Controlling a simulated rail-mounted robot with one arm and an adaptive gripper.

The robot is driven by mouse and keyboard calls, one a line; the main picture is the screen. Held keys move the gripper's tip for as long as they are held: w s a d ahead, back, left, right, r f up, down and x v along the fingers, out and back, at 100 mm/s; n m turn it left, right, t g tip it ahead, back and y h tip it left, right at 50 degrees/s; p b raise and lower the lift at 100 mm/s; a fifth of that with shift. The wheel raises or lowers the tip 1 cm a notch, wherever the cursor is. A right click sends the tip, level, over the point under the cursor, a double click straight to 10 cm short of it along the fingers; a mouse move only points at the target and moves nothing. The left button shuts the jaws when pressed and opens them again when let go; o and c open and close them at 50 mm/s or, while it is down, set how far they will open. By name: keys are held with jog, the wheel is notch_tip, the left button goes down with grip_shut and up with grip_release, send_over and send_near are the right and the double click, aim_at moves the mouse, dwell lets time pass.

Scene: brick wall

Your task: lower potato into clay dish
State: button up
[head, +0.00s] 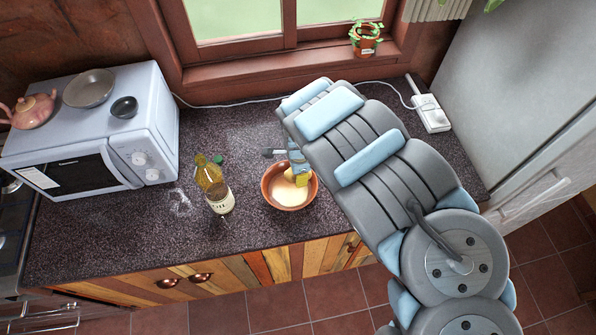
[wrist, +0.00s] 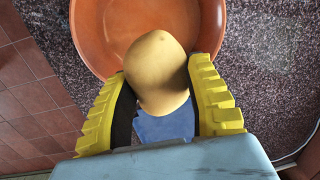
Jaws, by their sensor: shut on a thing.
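The clay dish (head: 268,192) is an orange-brown round bowl on the dark speckled counter, left of my arm. In the wrist view its orange wall (wrist: 92,30) fills the top. The potato (wrist: 157,62) is smooth and yellow-tan. My gripper (wrist: 162,80) is shut on it, with one yellow ridged finger on each side. The potato overlaps the dish opening in that view; whether it touches the bottom cannot be told.
An oil bottle (head: 213,185) stands close left of the dish. A microwave (head: 95,135) with a grey bowl, a small dark bowl and a pink teapot on top stands at left. A white power strip (head: 431,113) lies at back right. The counter front edge is near.

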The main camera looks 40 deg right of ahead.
aim_at(298, 189)
jog(key=shift+f, duration=0.1)
jog(key=shift+f+b, duration=1.05)
jog(key=shift+f, duration=0.2)
jog(key=shift+f+b, duration=2.05)
jog(key=shift+f, duration=0.45)
dwell(1.6)
jog(key=o, duration=1.2)
